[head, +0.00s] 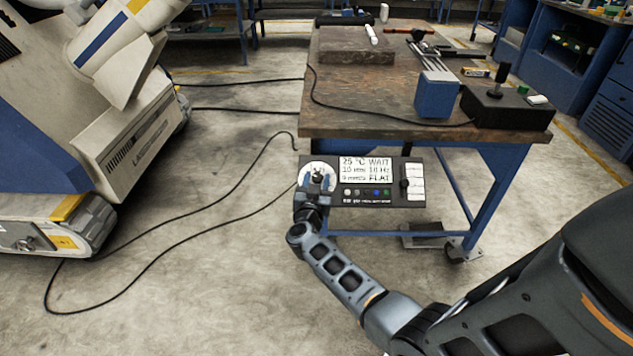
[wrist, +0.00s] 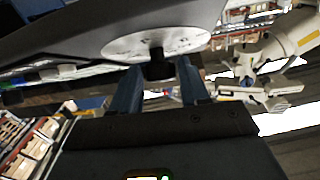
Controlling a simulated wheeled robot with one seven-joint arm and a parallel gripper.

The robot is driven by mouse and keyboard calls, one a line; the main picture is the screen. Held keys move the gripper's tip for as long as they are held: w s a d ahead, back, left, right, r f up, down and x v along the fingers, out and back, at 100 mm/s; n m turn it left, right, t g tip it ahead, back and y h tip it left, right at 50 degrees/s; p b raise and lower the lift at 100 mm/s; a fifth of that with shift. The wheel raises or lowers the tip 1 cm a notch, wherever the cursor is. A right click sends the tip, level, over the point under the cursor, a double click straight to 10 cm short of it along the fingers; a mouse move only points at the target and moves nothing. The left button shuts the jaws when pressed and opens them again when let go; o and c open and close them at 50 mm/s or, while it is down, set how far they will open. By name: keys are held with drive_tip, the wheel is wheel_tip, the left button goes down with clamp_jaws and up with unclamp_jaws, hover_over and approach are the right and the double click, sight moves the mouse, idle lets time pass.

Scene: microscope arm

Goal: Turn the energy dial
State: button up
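The energy dial is a dark knob on a round white plate (head: 316,169) at the left end of a black control panel (head: 347,201). In the wrist view the dark knob (wrist: 158,66) stands out from the white plate (wrist: 140,40). My gripper (head: 317,181) is at the plate in the head view. In the wrist view its two blue-grey fingers (wrist: 160,75) are apart, one on each side of the knob. Whether they touch the knob is unclear. The panel's screen (head: 365,170) reads "25 °C WAIT", "10 Hz" and "FLAT".
A wooden workbench (head: 400,110) stands right behind the panel, holding a blue box (head: 436,95), a black joystick box (head: 505,108) and tools. A large white machine (head: 100,110) is at left. Black cables (head: 170,232) cross the floor.

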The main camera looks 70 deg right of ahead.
drive_tip(key=c, duration=0.7)
drive_tip(key=shift+w+a+r+m+g+p, duration=0.1)
drive_tip(key=shift+w+m+g+p, duration=0.1)
drive_tip(key=shift+m+g, duration=0.35)
drive_tip(key=shift+w+m+g+p, duration=0.1)
drive_tip(key=shift+m+g+p, duration=0.05)
drive_tip(key=shift+m+g, duration=0.35)
drive_tip(key=m+g, duration=0.4)
drive_tip(key=m, duration=0.1)
drive_tip(key=shift+w, duration=0.15)
drive_tip(key=m+g+y, duration=0.1)
drive_tip(key=m+g, duration=0.1)
drive_tip(key=m+g+y+b, duration=0.1)
drive_tip(key=m+g+y, duration=0.1)
drive_tip(key=m, duration=0.1)
drive_tip(key=m+g+y, duration=0.1)
drive_tip(key=m+g, duration=0.1)
drive_tip(key=shift+w+m+b, duration=0.25)
drive_tip(key=shift+w+b, duration=0.05)
drive_tip(key=m+y, duration=0.1)
drive_tip(key=m+g+y+b, duration=0.1)
drive_tip(key=m+y, duration=0.1)
drive_tip(key=m+g+y+b, duration=0.1)
drive_tip(key=shift+d+r+m, duration=0.15)
drive_tip(key=shift+d+m, duration=0.15)
drive_tip(key=shift+m, duration=0.1)
drive_tip(key=shift+r+m+y+b, duration=0.1)
drive_tip(key=shift+m+y+b, duration=0.2)
drive_tip(key=shift+m+y, duration=0.5)
drive_tip(key=shift+d, duration=0.1)
